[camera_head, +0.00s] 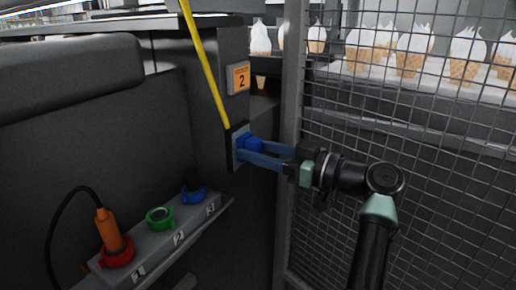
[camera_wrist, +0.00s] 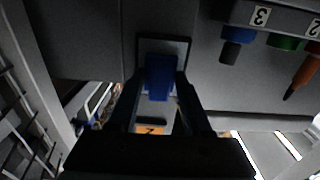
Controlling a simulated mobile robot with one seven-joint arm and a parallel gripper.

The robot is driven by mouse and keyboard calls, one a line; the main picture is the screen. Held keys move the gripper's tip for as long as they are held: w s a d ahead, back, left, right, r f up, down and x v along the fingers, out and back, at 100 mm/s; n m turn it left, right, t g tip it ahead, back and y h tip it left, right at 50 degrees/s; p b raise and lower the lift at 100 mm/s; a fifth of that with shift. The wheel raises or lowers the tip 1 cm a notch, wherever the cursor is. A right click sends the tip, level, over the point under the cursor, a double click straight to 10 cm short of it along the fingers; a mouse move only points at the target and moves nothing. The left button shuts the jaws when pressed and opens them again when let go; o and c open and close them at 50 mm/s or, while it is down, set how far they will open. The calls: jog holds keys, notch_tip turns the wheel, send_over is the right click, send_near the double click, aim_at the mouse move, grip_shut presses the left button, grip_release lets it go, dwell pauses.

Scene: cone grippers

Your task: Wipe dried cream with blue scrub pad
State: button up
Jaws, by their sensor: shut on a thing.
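My gripper (camera_head: 258,153) reaches left to the dark wall, its two fingers closed around a blue block. The block (camera_head: 250,145) looks like the scrub pad, but I cannot be sure. It is against a light grey square plate with a dark frame (camera_head: 236,148) on the wall. In the wrist view the blue block (camera_wrist: 160,76) sits between the fingertips of my gripper (camera_wrist: 160,88), in front of the grey plate (camera_wrist: 178,48). I cannot tell if the block is fixed to the plate or only touching it. No dried cream can be made out; the block hides part of the plate.
A yellow pole (camera_head: 205,65) slants down to the plate, below an orange label marked 2 (camera_head: 238,77). A grey ledge (camera_head: 165,245) holds red, green and blue rings, with an orange corded tool (camera_head: 107,228) in the red. A wire mesh panel (camera_head: 400,150) stands close on the right.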

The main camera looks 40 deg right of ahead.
notch_tip(320, 180, down, 4)
jog(key=b, duration=0.3)
jog(key=shift+a, duration=0.1)
jog(key=shift+s, duration=0.1)
jog(key=shift+v, duration=2.95)
jog(key=shift+p+v, duration=0.3)
jog(key=shift+v, duration=1.2)
